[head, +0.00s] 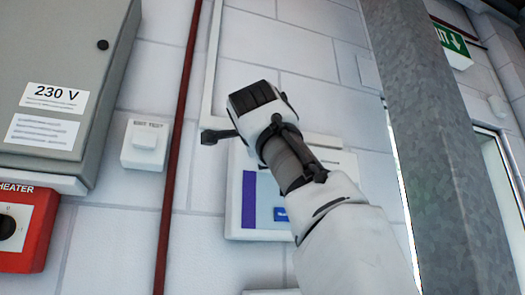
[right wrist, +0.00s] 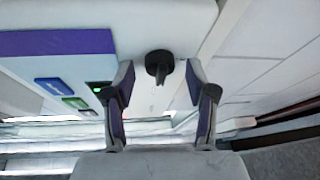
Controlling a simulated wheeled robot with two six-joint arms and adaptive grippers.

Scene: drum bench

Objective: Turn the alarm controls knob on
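A white wall panel (head: 233,200) with a purple stripe is behind my right arm in the head view. In the right wrist view, the panel (right wrist: 175,18) carries a black round knob (right wrist: 158,63) with a pointer. No label for the knob is readable. My right gripper (right wrist: 159,73) is open, with one finger on each side of the knob and visible gaps between. In the head view my right wrist covers part of the panel, and the knob is hidden. My left gripper is in neither view.
A blue button (right wrist: 62,87), a green button (right wrist: 76,103) and a small green light (right wrist: 98,88) sit beside the knob. A red pipe (head: 178,150), a white switch box (head: 145,145), a grey 230 V cabinet (head: 65,60) and a red heater box (head: 30,235) are left. A grey column (head: 430,130) stands right.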

